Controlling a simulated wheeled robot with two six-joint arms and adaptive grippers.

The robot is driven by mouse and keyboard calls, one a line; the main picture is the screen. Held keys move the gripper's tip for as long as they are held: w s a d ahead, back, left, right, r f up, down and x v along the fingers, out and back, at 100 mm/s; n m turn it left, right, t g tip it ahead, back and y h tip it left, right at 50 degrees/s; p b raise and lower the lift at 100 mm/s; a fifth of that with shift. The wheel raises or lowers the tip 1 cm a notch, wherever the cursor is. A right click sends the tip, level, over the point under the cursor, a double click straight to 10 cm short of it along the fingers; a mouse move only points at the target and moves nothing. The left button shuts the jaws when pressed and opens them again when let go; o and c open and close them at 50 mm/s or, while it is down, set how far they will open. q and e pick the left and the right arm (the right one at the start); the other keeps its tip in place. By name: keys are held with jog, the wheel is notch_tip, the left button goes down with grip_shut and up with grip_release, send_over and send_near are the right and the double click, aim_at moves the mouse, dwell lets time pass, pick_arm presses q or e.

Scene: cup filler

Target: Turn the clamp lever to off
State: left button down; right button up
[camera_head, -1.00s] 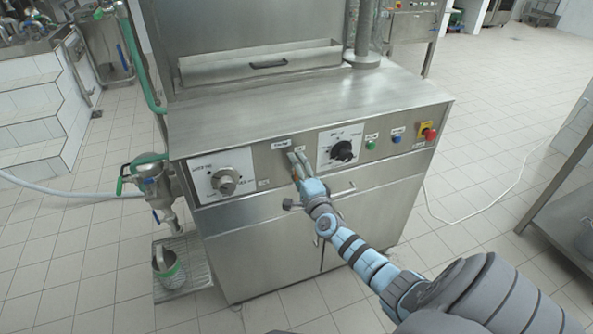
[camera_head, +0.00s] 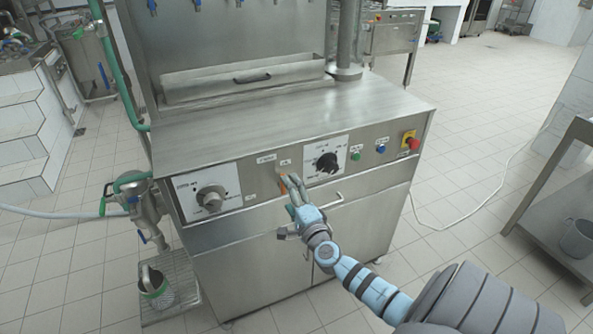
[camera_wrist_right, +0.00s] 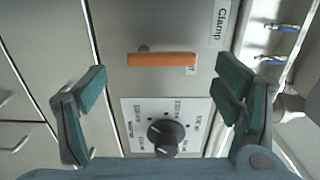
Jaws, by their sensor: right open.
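The clamp lever (camera_head: 281,173) is a small orange bar on the front panel of the steel machine. In the right wrist view the orange bar (camera_wrist_right: 162,59) lies crosswise in the picture, below and left of the white "Clamp" label (camera_wrist_right: 219,20). A small white label is partly hidden behind its right end. My right gripper (camera_head: 290,181) is in front of the panel beside the lever. In the right wrist view its two green-padded fingers (camera_wrist_right: 165,85) are wide apart, with the lever above and between them, apparently untouched. My left gripper is not in view.
A black knob (camera_head: 327,163) on a white dial is right of the lever, and a grey knob (camera_head: 211,198) is left. Green (camera_head: 356,155) and blue (camera_head: 380,149) buttons and a red emergency stop (camera_head: 411,140) are farther right.

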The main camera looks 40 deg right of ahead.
jog(key=v, duration=0.7)
